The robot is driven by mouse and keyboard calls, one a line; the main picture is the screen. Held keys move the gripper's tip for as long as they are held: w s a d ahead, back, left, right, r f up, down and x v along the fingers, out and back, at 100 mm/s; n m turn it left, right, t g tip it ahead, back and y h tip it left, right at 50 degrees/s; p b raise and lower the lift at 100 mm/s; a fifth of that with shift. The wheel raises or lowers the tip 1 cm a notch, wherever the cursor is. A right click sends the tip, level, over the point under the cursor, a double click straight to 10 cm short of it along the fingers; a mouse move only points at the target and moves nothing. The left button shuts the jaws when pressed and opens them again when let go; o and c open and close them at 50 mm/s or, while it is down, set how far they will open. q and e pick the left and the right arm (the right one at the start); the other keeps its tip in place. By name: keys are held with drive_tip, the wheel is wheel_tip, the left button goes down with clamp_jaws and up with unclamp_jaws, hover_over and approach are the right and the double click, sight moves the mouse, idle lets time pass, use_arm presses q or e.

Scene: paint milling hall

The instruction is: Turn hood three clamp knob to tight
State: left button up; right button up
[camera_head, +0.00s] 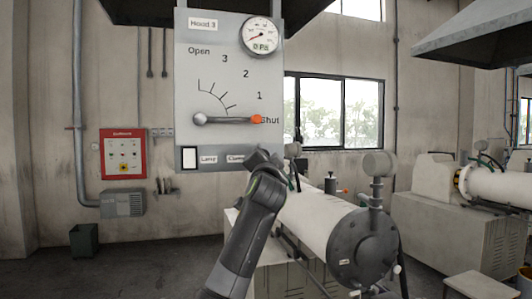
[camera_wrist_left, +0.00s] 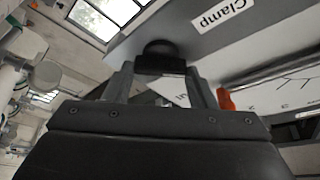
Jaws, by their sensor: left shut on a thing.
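The grey hood panel (camera_head: 225,100) is labelled Hood 3. Its Clamp label (camera_head: 236,159) is at the bottom edge and also shows in the left wrist view (camera_wrist_left: 222,14). My left gripper (camera_head: 264,158) is at the panel's lower right corner. In the left wrist view, the dark clamp knob (camera_wrist_left: 160,57) sits between the fingertips of my left gripper (camera_wrist_left: 162,84), which is shut on it. In the head view the gripper hides the knob. I cannot read the knob's setting. My right gripper is not in view.
A lever with an orange tip (camera_head: 257,119) points at Shut on the panel, just above my gripper; the tip also shows in the wrist view (camera_wrist_left: 226,98). A gauge (camera_head: 260,36) is at the panel's top right. A white mill cylinder (camera_head: 318,224) stands right of my arm.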

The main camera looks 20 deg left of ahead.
use_arm(q)
drive_tip(key=shift+r+m+g+h+p, duration=0.1)
drive_tip(key=shift+m+g+h+p, duration=0.3)
drive_tip(key=shift+m+p, duration=1.05)
drive_tip(key=shift+f+m+g+h+p, duration=0.1)
drive_tip(key=shift+m+g+h+p, duration=0.3)
drive_tip(key=shift+m+p, duration=1)
drive_tip(key=shift+r+m+g+h+p, duration=0.1)
drive_tip(key=shift+m+g+h+p, duration=0.3)
drive_tip(key=shift+m+p, duration=1.05)
drive_tip(key=shift+m+b, duration=0.45)
drive_tip(key=shift+m, duration=0.05)
drive_tip(key=o, duration=1)
drive_tip(key=shift+s, duration=0.1)
drive_tip(key=b+v, duration=0.8)
drive_tip(key=v, duration=0.9)
drive_tip(key=shift+s+a, duration=0.1)
drive_tip(key=shift+s, duration=0.05)
